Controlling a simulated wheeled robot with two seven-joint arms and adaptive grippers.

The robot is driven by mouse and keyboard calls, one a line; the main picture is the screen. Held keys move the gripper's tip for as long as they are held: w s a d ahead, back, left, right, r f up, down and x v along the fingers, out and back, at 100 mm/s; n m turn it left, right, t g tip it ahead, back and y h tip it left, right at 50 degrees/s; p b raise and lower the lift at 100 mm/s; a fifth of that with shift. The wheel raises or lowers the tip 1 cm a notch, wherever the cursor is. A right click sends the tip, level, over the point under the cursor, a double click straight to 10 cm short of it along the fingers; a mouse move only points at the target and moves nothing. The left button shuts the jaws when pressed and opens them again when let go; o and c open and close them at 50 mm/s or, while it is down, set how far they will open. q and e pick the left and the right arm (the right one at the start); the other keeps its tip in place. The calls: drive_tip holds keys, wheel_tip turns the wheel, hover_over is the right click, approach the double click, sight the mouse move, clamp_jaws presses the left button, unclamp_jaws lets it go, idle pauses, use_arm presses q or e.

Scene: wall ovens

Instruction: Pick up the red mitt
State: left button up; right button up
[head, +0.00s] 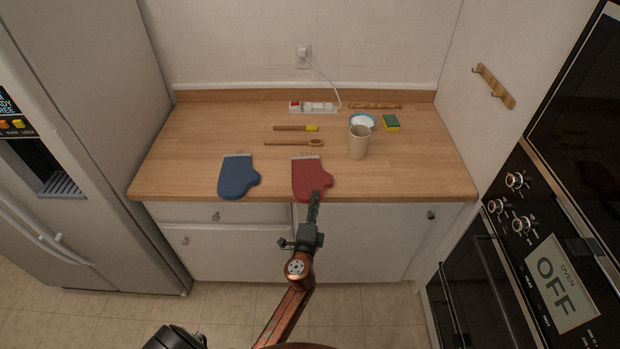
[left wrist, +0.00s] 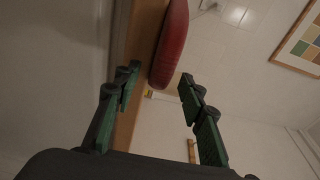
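The red mitt (head: 310,176) lies flat on the wooden counter (head: 400,180), its lower end at the front edge. My left gripper (head: 314,197) is at that edge, its fingers pointing at the mitt's lower right part and overlapping it in the head view. In the left wrist view my left gripper (left wrist: 160,78) is open, with two green-black fingers apart. The red mitt (left wrist: 171,42) shows edge-on ahead, in line with the gap between the fingertips. Nothing is held; whether a finger touches the mitt I cannot tell. My right gripper is not in view.
A blue mitt (head: 238,177) lies to the left of the red one. Cabinets (head: 350,240) stand below the counter edge.

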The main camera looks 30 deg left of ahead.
use_arm(q)
drive_tip(key=shift+w, duration=0.1)
drive_tip(key=shift+c, duration=0.2)
drive_tip(key=c, duration=0.5)
clamp_jaws()
drive_tip(key=s+a+r+p, duration=0.3)
drive_tip(key=s+r, duration=0.3)
drive_tip(key=s+a+r+p, duration=0.3)
drive_tip(key=s+r+p, duration=0.1)
drive_tip(key=s+r, duration=0.2)
drive_tip(key=shift+s+r, duration=0.35)
drive_tip(key=shift+r, duration=0.2)
